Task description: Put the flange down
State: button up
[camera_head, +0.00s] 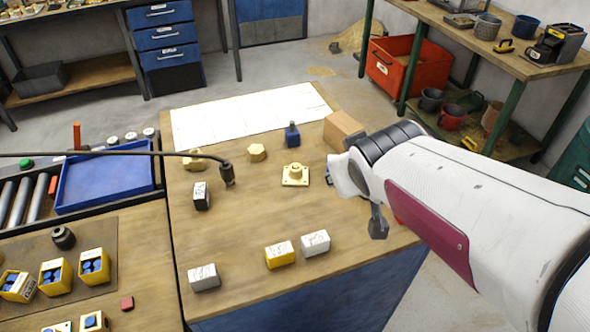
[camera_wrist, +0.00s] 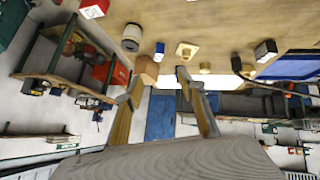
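The brass flange (camera_head: 295,175), a square plate with a round raised hub, lies flat on the wooden table in the head view. It also shows in the wrist view (camera_wrist: 187,50), ahead of the fingers. My gripper (camera_head: 378,224) is to the right of the flange and lower in the head view, near the table's right side, clear of the flange. In the wrist view its two fingers (camera_wrist: 157,77) are spread apart with nothing visible between them. My wrist hides part of the table's right side in the head view.
A brown block (camera_head: 340,130), a blue piece (camera_head: 292,135) and a brass hexagonal piece (camera_head: 257,152) stand behind the flange. Labelled boxes, including a yellow one (camera_head: 279,255), line the front. The table's middle front is clear.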

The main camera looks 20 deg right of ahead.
jog(key=s+a+g+y, duration=0.2)
jog(key=s+a+y, duration=0.1)
jog(key=s+a, duration=0.7)
jog(key=s, duration=0.3)
jog(key=shift+s, duration=0.35)
